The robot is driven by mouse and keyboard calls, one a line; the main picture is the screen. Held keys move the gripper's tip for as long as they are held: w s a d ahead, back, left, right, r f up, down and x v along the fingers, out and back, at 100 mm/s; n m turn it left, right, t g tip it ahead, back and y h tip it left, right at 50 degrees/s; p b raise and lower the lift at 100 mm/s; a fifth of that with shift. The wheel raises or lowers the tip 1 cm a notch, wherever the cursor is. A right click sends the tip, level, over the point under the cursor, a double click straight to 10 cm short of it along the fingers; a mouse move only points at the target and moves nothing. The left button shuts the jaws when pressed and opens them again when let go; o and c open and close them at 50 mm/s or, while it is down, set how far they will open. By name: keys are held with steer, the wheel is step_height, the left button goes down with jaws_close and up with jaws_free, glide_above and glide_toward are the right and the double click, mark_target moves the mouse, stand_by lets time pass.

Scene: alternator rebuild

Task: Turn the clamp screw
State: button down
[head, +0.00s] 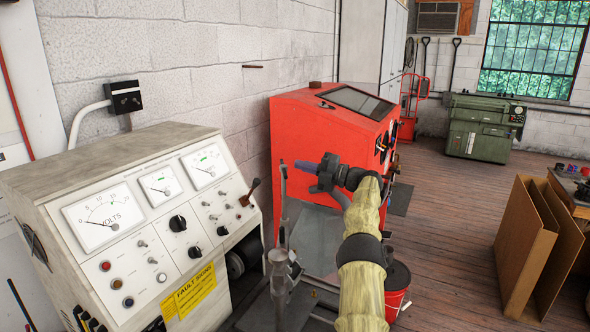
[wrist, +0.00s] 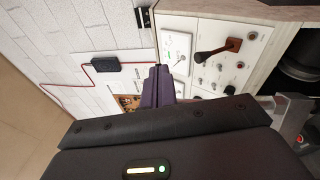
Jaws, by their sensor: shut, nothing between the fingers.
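My gripper (head: 297,165) is raised in front of the red cabinet, its fingers pointing left toward the test bench. In the wrist view its dark purple fingers (wrist: 158,72) are closed together with nothing between them. A grey metal clamp fixture (head: 279,262) with a thin upright rod (head: 283,195) stands below and left of my gripper, beside the bench. The rod's top is close to the fingers in the picture; I cannot tell whether they touch. I cannot clearly make out which part is the clamp screw.

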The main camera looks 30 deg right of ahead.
steer(key=b+v, duration=0.3)
steer(key=v, duration=1.1)
steer(key=shift+b, duration=0.35)
